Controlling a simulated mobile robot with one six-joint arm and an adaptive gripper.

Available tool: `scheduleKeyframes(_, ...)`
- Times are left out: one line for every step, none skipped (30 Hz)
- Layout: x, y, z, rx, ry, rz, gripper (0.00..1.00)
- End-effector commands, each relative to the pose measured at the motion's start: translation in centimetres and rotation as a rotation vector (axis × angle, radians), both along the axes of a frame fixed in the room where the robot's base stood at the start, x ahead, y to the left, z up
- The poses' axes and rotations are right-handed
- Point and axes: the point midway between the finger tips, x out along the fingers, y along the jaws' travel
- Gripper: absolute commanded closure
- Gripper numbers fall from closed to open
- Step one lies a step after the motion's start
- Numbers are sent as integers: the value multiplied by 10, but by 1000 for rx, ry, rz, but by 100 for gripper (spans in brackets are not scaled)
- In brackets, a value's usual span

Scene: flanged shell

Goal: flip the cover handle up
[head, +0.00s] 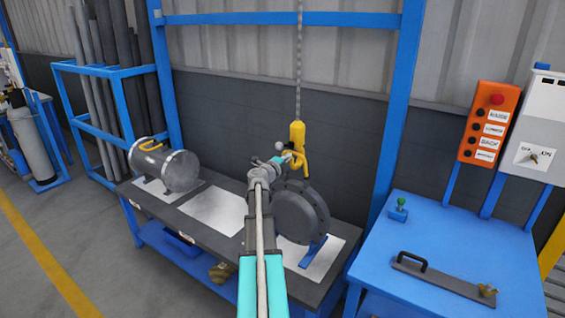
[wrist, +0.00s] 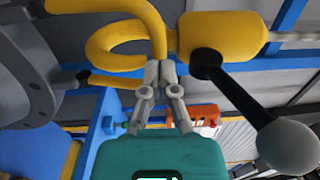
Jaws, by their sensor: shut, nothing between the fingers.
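The cover is a dark round flange (head: 302,212) standing upright on the bench. Part of it shows at the left of the wrist view (wrist: 30,85). A yellow bar (wrist: 112,81), apparently the cover handle, sticks out from a dark pivot beside the flange and runs toward my fingers. The yellow hoist hook (wrist: 110,35) curves above it; the hoist body (head: 297,134) hangs over the cover in the head view. My gripper (wrist: 159,68) is shut and empty, its tips close to the hook's shank and the bar's end. I cannot tell whether they touch.
A black rod with a grey ball (wrist: 285,145) crosses the right of the wrist view. The hoist chain (head: 299,60) hangs above. A grey cylindrical shell (head: 178,172) with a yellow handle lies left on the bench (head: 160,212). A blue table (head: 400,245) stands right.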

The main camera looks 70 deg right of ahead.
Motion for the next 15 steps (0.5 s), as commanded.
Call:
scheduleKeyframes(0, -5, 0, 0, 0, -1, 100)
scheduleKeyframes(-1, -6, 0, 0, 0, -1, 100)
scheduleKeyframes(-1, -8, 0, 0, 0, 0, 100)
scheduleKeyframes(-1, -9, 0, 0, 0, 0, 100)
scheduleKeyframes(-2, -10, 0, 0, 0, 0, 100)
scheduleKeyframes(-2, -10, 0, 0, 0, 0, 100)
scheduleKeyframes(-2, -10, 0, 0, 0, 0, 100)
scheduleKeyframes(-2, -11, 0, 0, 0, 0, 100)
scheduleKeyframes(-2, -11, 0, 0, 0, 0, 100)
scheduleKeyframes(-2, -11, 0, 0, 0, 0, 100)
scheduleKeyframes(-2, -10, 0, 0, 0, 0, 100)
scheduleKeyframes(-2, -10, 0, 0, 0, 0, 100)
scheduleKeyframes(-2, -10, 0, 0, 0, 0, 100)
scheduleKeyframes(-2, -10, 0, 0, 0, 0, 100)
scheduleKeyframes(-2, -10, 0, 0, 0, 0, 100)
